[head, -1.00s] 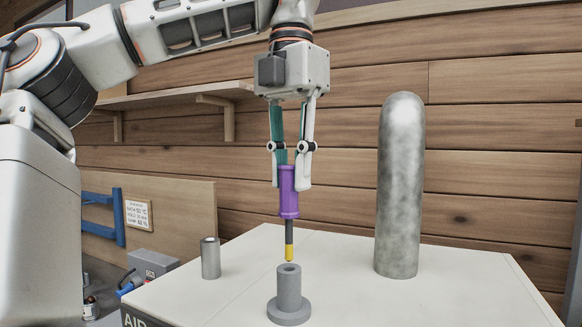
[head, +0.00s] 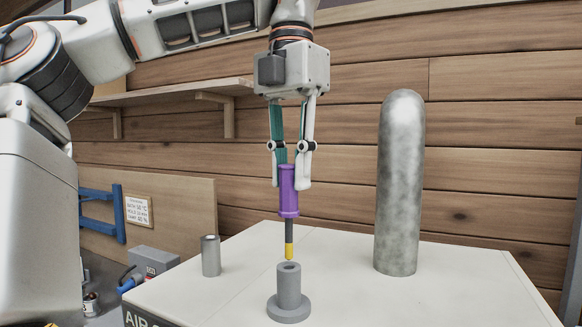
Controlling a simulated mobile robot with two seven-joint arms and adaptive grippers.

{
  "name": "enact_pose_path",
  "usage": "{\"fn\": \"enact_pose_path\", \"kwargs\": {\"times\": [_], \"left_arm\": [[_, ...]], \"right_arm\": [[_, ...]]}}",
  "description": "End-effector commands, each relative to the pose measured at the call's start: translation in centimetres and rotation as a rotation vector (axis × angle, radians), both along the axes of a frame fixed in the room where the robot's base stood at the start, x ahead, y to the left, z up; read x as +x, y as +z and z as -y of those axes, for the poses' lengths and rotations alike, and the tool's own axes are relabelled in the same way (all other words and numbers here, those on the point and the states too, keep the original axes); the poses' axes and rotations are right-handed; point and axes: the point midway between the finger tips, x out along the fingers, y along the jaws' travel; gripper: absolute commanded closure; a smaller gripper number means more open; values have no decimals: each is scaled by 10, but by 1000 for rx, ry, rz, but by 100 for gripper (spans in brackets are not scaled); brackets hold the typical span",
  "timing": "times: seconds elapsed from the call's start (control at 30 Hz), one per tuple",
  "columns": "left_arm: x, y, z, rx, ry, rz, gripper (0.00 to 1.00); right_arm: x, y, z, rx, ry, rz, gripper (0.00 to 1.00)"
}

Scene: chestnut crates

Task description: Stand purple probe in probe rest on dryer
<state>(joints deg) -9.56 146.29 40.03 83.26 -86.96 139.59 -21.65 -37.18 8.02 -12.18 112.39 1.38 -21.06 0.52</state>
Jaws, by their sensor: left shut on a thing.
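My left gripper (head: 290,178) points straight down and is shut on the purple probe (head: 288,192). The probe hangs upright, with a dark shaft and a yellow tip (head: 289,251) at its lower end. The grey probe rest (head: 289,290) is a short hollow post on a round flange, standing on the white top of the dryer (head: 350,300). The yellow tip shows just above the rest's open top, roughly in line with it. I cannot tell the exact gap or depth offset. My right gripper is not in view.
A tall rounded metal column (head: 399,185) stands on the dryer to the right of the rest. A short metal post (head: 210,256) stands to the left. A wooden shelf (head: 165,95) runs along the plank wall behind. The dryer top around the rest is clear.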

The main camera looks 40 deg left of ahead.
Motion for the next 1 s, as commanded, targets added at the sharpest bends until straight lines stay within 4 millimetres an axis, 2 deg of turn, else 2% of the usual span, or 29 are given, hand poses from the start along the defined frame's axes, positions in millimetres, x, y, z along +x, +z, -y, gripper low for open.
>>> {"fn": "enact_pose_path", "kwargs": {"times": [0.57, 1.0], "left_arm": [[0, 1, 0, 1, -1, 1, 100], [0, -3, 0, 0, 0, 1, 100]], "right_arm": [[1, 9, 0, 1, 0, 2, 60], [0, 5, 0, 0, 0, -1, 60]]}}
